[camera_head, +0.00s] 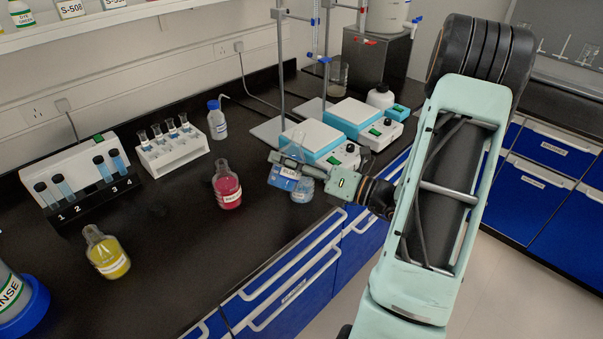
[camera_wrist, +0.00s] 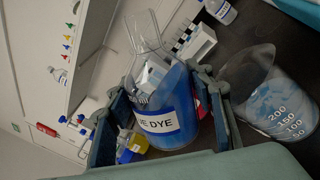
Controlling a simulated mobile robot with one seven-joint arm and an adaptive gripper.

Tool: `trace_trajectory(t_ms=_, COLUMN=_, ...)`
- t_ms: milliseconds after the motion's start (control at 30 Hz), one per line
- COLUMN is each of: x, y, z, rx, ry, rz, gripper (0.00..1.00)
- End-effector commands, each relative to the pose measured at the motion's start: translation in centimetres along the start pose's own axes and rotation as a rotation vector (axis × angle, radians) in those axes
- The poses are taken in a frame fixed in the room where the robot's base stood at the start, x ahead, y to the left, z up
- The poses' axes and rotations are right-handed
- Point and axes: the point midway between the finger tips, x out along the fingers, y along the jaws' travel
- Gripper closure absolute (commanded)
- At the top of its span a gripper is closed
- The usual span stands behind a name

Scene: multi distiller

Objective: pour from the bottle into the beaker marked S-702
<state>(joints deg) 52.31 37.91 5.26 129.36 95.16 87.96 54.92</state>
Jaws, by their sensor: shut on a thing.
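My gripper (camera_head: 298,165) is shut on a clear flask-shaped bottle of blue liquid labelled BLUE DYE (camera_wrist: 165,115). Its label also shows in the head view (camera_head: 290,171), where the gripper partly hides the bottle. A graduated glass beaker (camera_wrist: 268,98) stands close beside the bottle on the right of the wrist view and looks bluish inside. In the head view the beaker (camera_head: 303,195) is partly hidden below the gripper, near the counter's front edge. I cannot read S-702 on it. Whether liquid is flowing is not visible.
A red-liquid bottle (camera_head: 228,187) and a yellow-liquid bottle (camera_head: 107,252) stand on the black counter to the left. Stirrer plates (camera_head: 310,145) with rods are behind the gripper. Another beaker (camera_head: 338,76) stands farther back. A white vial rack (camera_head: 172,151) is at the back left.

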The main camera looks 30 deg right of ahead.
Motion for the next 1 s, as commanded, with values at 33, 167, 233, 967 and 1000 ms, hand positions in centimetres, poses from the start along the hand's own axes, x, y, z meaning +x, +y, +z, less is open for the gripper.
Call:
trace_trajectory(t_ms=33, x=0.1, y=0.2, z=0.3, rx=-0.053, ry=0.001, rz=0.004, gripper=0.92)
trace_trajectory(t_ms=167, x=0.1, y=0.5, z=0.1, rx=-0.178, ry=0.009, rz=0.004, gripper=0.92)
trace_trajectory(t_ms=233, x=0.1, y=0.8, z=0.0, rx=-0.245, ry=0.013, rz=0.004, gripper=0.92)
trace_trajectory(t_ms=967, x=0.2, y=2.6, z=-0.3, rx=-0.739, ry=0.044, rz=0.002, gripper=0.92)
trace_trajectory(t_ms=1000, x=0.2, y=2.6, z=-0.3, rx=-0.742, ry=0.045, rz=0.002, gripper=0.92)
